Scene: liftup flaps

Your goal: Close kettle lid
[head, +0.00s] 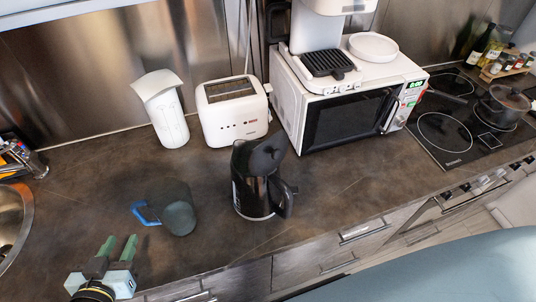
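The black kettle (255,190) stands upright on the dark countertop, near the middle of the head view. Its lid (262,155) is raised and tilted up at the top of the kettle. The kettle's handle (285,196) faces right, toward the counter's front edge. My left gripper (119,246) is at the lower left, with its two green fingers apart and nothing between them. It is well to the left of the kettle and not touching it. My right gripper is not in view.
A dark mug (178,212) with a blue handle stands between my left gripper and the kettle. A white toaster (234,116), a white paper-like roll (165,115) and a microwave (345,112) stand behind. A cooktop (452,132) with a pot (503,106) is right; a sink (12,215) is left.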

